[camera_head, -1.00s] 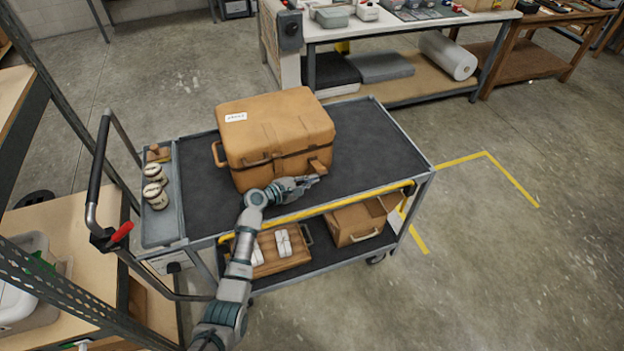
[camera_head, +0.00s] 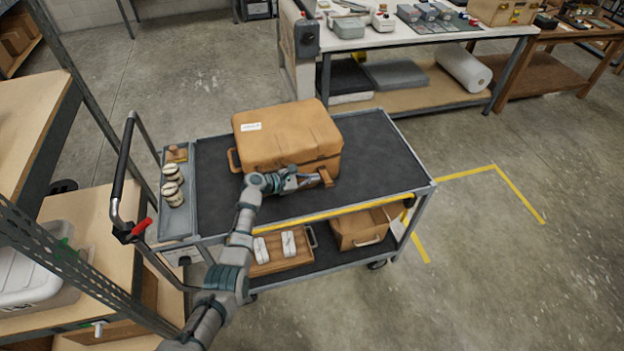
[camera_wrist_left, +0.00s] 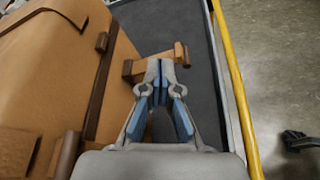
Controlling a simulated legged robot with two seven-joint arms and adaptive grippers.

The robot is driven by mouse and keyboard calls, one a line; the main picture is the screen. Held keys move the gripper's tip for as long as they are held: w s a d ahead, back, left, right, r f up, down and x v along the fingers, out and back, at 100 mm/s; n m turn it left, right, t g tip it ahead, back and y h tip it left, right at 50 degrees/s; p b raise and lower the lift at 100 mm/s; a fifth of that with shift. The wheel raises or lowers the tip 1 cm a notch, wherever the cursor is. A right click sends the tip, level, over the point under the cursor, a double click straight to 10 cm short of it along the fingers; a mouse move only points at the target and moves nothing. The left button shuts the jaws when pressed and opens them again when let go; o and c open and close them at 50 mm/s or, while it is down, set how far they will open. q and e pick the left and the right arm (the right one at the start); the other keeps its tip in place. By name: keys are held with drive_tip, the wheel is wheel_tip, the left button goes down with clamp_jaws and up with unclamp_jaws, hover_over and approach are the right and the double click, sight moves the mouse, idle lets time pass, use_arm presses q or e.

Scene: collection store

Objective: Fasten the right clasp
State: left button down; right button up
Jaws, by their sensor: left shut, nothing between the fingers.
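A tan case (camera_head: 285,135) with a white label stands on the cart's dark top deck. The wrist view shows its side (camera_wrist_left: 60,70) on the left, with a dark strip along it. The right clasp (camera_head: 326,178) is a brown tab at the right of the case's front; in the wrist view this clasp (camera_wrist_left: 150,64) sticks out from the case. My left gripper (camera_head: 318,180) is shut and empty beside the clasp. In the wrist view its fingertips (camera_wrist_left: 160,64) overlap the clasp; I cannot tell whether they touch it. My right gripper is not in view.
The cart (camera_head: 385,160) has a yellow front rail (camera_head: 330,212) and free deck right of the case. A side tray (camera_head: 178,222) holds small round containers. Its lower shelf carries a wooden tray (camera_head: 265,268) and a brown box (camera_head: 362,228). A shelf rack stands at the left.

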use_arm(q)
drive_tip(key=v, duration=1)
drive_tip(key=shift+s+d+r, duration=0.25)
drive_tip(key=shift+s+r, duration=0.05)
drive_tip(key=shift+s, duration=0.05)
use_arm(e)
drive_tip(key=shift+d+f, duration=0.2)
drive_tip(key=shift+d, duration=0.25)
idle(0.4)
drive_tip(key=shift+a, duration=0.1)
